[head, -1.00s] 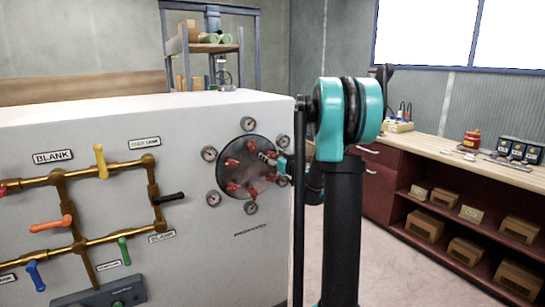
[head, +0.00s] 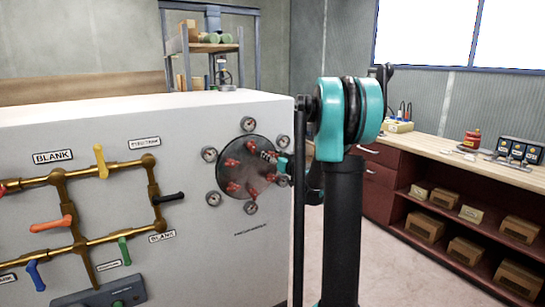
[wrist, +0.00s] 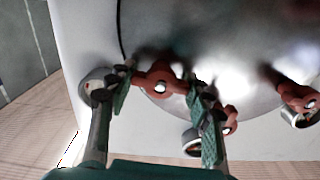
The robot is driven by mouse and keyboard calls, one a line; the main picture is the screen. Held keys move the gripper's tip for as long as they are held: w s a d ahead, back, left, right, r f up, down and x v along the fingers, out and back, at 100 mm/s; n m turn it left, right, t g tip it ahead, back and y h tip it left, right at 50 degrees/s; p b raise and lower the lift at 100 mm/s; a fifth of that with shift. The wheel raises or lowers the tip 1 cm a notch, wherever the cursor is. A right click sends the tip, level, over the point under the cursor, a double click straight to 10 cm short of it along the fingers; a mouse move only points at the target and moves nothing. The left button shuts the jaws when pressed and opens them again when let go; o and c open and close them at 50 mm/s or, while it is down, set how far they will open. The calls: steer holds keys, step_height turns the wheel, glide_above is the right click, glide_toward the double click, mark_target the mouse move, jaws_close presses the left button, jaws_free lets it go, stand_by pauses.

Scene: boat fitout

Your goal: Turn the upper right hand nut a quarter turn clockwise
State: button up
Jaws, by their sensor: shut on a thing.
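A round grey plate (head: 238,166) on the white cabinet's front carries several red winged nuts in a ring. My gripper (head: 269,157) is at the upper right hand nut, and its fingers hide most of that nut in the head view. In the wrist view the fingers of my gripper (wrist: 163,83) stand on either side of a red nut (wrist: 158,77) with a pale bolt end in its middle. They are shut on it. Another red nut (wrist: 298,93) is at the right, clear of the fingers, and a further one (wrist: 230,120) is partly behind the right finger.
Several round gauges (head: 209,155) surround the plate close to the nuts; one gauge (wrist: 95,84) is beside the left finger. Brass pipes (head: 105,237) with coloured handles are at left. A wooden-topped bench (head: 470,165) stands at right.

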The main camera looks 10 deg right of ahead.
steer(key=m, duration=0.8)
steer(key=shift+d+f+m, duration=0.1)
steer(key=shift+m, duration=0.2)
steer(key=m, duration=0.4)
steer(key=shift+f+m, duration=0.1)
steer(key=shift+m, duration=1.7)
steer(key=o, duration=1.2)
steer(key=shift+c, duration=0.2)
